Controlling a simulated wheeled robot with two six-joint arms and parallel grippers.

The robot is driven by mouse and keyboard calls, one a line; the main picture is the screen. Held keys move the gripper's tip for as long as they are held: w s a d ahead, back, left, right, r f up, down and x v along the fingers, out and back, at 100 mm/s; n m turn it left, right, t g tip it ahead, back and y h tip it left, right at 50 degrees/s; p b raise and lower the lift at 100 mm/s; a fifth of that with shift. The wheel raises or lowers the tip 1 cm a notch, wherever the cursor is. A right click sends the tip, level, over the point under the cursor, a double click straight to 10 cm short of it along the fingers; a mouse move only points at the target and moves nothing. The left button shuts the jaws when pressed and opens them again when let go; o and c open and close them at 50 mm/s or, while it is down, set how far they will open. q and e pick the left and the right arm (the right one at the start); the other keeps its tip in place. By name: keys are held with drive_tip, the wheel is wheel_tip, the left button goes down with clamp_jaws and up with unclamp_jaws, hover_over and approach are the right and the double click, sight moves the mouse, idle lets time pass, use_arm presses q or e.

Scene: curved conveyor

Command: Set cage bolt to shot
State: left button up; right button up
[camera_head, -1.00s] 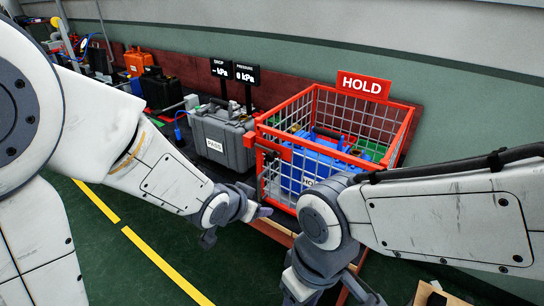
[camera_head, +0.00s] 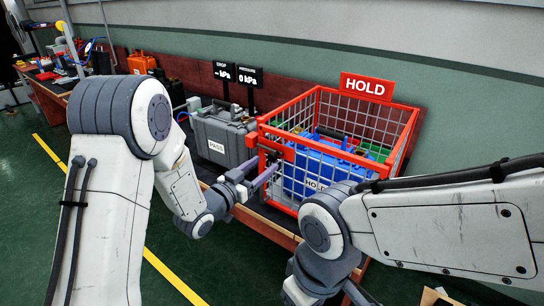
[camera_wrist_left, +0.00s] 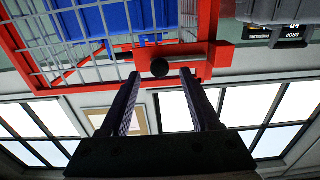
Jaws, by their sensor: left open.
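The red-framed wire cage (camera_head: 404,150) stands right of centre in the head view, with a HOLD sign above it. Its bolt (camera_wrist_left: 183,62), a grey rod with a black ball knob (camera_wrist_left: 160,68), sits on a red plate in the left wrist view. In the head view the red bolt plate (camera_head: 276,147) is at the cage's front left corner. My left gripper (camera_head: 266,178) is open at this corner. In the left wrist view its fingertips (camera_wrist_left: 160,76) lie either side of the knob; contact is unclear. My right gripper (camera_head: 350,292) is mostly cut off at the bottom edge.
Blue cases (camera_head: 318,172) are inside the cage. A grey case (camera_head: 222,135) marked PASS stands left of it, with dark kPa displays (camera_head: 237,75) behind. My right forearm crosses in front of the cage's right side. Green floor lies open at lower left.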

sight(270, 159)
use_arm(q)
drive_tip(key=x, duration=0.5)
drive_tip(key=shift+p, duration=0.35)
clamp_jaws()
drive_tip(key=shift+w, duration=0.1)
idle(1.0)
